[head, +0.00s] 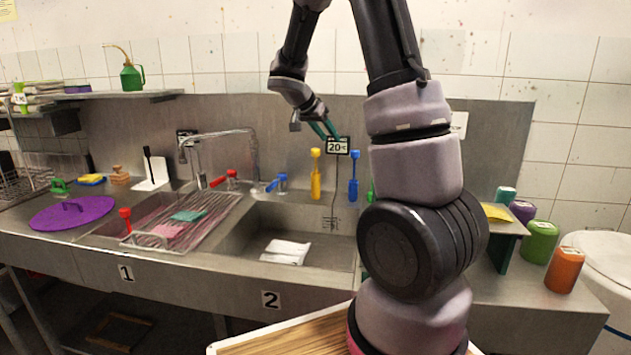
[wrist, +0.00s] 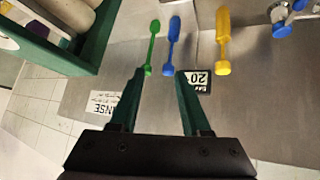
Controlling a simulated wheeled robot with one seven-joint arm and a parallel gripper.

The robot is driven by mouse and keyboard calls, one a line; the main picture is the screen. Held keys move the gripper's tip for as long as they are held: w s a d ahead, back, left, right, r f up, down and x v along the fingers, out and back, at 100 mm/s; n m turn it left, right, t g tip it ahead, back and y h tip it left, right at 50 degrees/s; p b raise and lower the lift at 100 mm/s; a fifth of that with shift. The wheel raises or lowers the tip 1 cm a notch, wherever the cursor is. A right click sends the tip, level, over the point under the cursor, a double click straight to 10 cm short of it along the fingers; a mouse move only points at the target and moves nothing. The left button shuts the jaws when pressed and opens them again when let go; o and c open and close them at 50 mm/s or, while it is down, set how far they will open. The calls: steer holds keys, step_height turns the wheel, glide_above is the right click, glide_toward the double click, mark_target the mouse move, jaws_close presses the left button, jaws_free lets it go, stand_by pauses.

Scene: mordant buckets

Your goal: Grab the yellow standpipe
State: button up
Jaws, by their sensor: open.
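The yellow standpipe (head: 315,175) stands upright at the back of the steel counter, behind the right basin, in the head view. It also shows in the wrist view (wrist: 222,42), to the right of my fingers. A blue standpipe (head: 353,177) stands to its right, and a green one (head: 371,190) is mostly hidden behind my arm. Both show more fully in the wrist view, the blue (wrist: 171,45) and the green (wrist: 151,48). My gripper (head: 331,131) is open and empty, above and near the yellow and blue standpipes, touching neither.
A small 20°C display (head: 338,146) is on the back wall by my fingers. A blue-handled tap (head: 277,184) stands left of the yellow standpipe. The right basin holds a white cloth (head: 286,251). A dark green stand (head: 503,245) is at the right.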

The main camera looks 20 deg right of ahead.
steer(key=w+f+t+h, duration=0.1)
steer(key=w+f+h, duration=0.1)
steer(key=w+f, duration=0.45)
steer(key=t+h, duration=0.1)
steer(key=t, duration=0.2)
glide_toward(316, 168)
steer(key=w+x, duration=0.1)
steer(key=x, duration=0.2)
steer(key=shift+n, duration=0.3)
steer(key=x, duration=0.5)
steer(key=shift+s+r, duration=0.1)
steer(key=x, duration=0.5)
steer(key=shift+s, duration=0.1)
jaws_close()
